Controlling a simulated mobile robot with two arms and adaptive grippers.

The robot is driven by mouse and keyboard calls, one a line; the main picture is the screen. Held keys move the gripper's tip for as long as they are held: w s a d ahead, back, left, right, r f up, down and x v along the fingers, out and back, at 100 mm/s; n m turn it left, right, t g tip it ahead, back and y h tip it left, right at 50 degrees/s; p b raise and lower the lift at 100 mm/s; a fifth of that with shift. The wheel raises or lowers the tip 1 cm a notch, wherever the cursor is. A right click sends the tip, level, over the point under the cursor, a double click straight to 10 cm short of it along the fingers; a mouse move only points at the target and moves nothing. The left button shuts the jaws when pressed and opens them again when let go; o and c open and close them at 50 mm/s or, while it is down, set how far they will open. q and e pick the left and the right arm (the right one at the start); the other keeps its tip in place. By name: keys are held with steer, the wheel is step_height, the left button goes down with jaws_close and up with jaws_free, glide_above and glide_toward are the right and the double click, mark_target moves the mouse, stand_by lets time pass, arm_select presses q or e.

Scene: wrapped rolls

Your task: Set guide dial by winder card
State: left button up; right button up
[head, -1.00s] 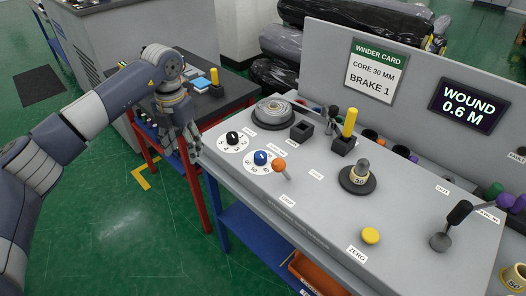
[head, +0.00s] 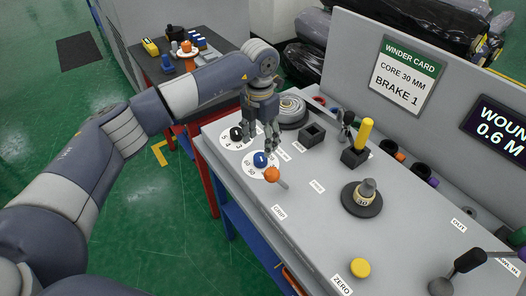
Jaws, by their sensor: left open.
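The winder card (head: 408,75) on the upright panel reads "CORE 30 MM" and "BRAKE 1". Two white round dials lie at the console's far left. One has a black knob (head: 236,133) with small digits including 1 and 3. The other has a blue knob (head: 261,159) with larger numbers, one looking like 30. Which one is the guide dial I cannot read from the labels. My left gripper (head: 261,147) is open, fingers pointing down, above and between the two knobs. It partly covers the labels there. I cannot tell whether it touches a knob. My right gripper is out of view.
An orange-ball lever (head: 272,175) stands close to the blue knob. A ringed round disc (head: 290,112), a yellow post (head: 365,134), a spindle with a roll (head: 364,195) and a yellow button (head: 360,268) stand on the console. A screen (head: 502,130) reads 0.6 M.

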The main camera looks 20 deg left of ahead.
mark_target(261, 156)
arm_select(q)
step_height(261, 156, down, 3)
steer(key=shift+s+f+p, duration=0.1)
steer(key=shift+f+p, duration=0.05)
steer(key=shift+p, duration=0.3)
step_height(261, 156, down, 2)
steer(key=shift+f, duration=0.25)
steer(key=shift+w+d+f+p, duration=0.1)
steer(key=shift+w+f+p, duration=0.1)
steer(key=shift+f+p, duration=0.15)
steer(key=shift+f, duration=0.25)
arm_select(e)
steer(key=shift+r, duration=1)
arm_select(q)
steer(key=c, duration=1.1)
steer(key=shift+o, duration=0.2)
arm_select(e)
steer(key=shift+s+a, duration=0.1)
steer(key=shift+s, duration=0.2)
